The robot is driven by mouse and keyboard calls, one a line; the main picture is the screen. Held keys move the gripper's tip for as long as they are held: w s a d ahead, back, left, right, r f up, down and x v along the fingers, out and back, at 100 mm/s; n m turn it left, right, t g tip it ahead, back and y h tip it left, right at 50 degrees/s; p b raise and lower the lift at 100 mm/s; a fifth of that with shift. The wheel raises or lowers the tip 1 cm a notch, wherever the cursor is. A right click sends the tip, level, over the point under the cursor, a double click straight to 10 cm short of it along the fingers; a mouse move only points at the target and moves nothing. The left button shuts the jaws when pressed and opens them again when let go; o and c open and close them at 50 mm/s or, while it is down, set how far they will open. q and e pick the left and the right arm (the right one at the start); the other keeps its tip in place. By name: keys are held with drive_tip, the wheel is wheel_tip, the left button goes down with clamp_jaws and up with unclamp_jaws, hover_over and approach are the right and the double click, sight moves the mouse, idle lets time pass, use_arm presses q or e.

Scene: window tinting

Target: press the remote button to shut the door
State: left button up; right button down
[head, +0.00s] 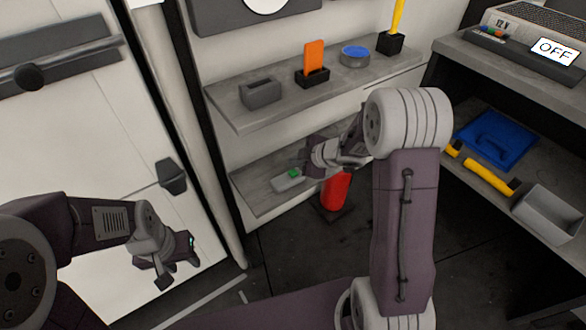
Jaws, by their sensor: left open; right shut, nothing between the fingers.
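A small grey remote (287,181) with a green button (294,173) lies on the lower grey shelf, near its front edge. My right gripper (306,171) is shut and empty, just to the right of the green button; I cannot tell whether it touches it. My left gripper (178,275) is open and empty, low at the left in front of a white panel (95,135). This panel has a dark handle (172,176) and looks like a door. I cannot tell whether it is fully shut.
The upper shelf (235,110) holds a grey holder (261,92), an orange piece (314,56) in a black stand and a blue-topped round tin (355,55). A red object (335,190) stands below my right arm. A bench at right holds a blue case (497,138) and grey bin (549,212).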

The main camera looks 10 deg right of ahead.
sight(295, 174)
wheel_tip(295, 174, up, 4)
drive_tip(key=p, duration=0.3)
drive_tip(key=shift+f, duration=0.4)
drive_tip(key=s+d+m+g+h, duration=0.2)
drive_tip(key=s+m+g+h, duration=0.4)
drive_tip(key=s+m, duration=1.4)
drive_tip(key=s+r+n+p, duration=0.1)
drive_tip(key=r+n+p, duration=0.1)
drive_tip(key=r+p, duration=1.1)
drive_tip(key=s+r+n+y+p, duration=0.1)
drive_tip(key=s+r+n+p, duration=0.1)
drive_tip(key=r+p, duration=1.2)
drive_tip(key=shift+s+r+g+p, duration=0.3)
drive_tip(key=shift+p, duration=0.2)
